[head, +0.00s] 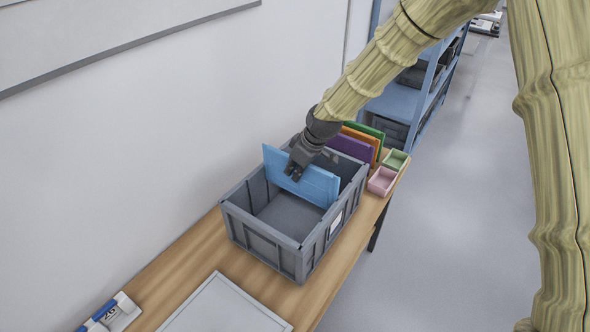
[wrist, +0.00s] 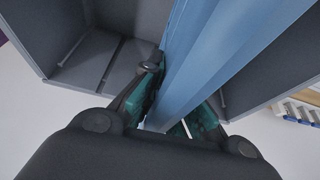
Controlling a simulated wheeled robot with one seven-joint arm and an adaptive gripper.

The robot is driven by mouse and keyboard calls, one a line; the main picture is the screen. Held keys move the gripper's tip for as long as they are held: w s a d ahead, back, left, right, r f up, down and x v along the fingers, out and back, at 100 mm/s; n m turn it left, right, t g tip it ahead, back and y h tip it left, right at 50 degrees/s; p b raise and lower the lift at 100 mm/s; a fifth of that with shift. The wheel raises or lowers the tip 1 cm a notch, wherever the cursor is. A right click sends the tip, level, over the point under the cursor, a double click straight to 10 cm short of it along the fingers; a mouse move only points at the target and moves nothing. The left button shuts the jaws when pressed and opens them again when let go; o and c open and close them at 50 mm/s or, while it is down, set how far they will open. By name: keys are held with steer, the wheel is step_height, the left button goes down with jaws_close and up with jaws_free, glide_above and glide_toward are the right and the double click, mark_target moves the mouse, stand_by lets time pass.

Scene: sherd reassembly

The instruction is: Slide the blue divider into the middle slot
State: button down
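The blue divider (head: 317,184) is a flat light-blue panel standing across the grey crate (head: 262,240), partly down between its walls. Its left end rises above the crate's rim, so it looks tilted. My gripper (head: 294,172) is at the divider's top edge, pointing down. In the wrist view, the two fingertips (wrist: 172,105) lie on either side of the blue divider (wrist: 205,60) and close on it. Slot ribs show on the inner crate wall (wrist: 95,60) in the wrist view. The divider's lower edge and the middle slot are hidden, so I cannot tell whether it is in the slot.
Behind the crate stand purple (head: 351,147), orange (head: 362,140) and green (head: 365,130) panels. A green tray (head: 395,160) and a pink tray (head: 382,181) sit at the table's right edge. A pale flat board (head: 225,308) lies in front. The wall is close on the left.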

mark_target(308, 179)
steer(key=shift+f+b, duration=0.6)
steer(key=shift+f, duration=0.8)
steer(key=shift+f, duration=0.15)
step_height(308, 179, down, 9)
steer(key=b, duration=0.4)
stand_by(2.1)
steer(key=c, duration=1.6)
jaws_free()
steer(key=shift+r, duration=0.2)
steer(key=shift+o, duration=0.2)
steer(key=v, duration=1.2)
steer(key=shift+f, duration=0.1)
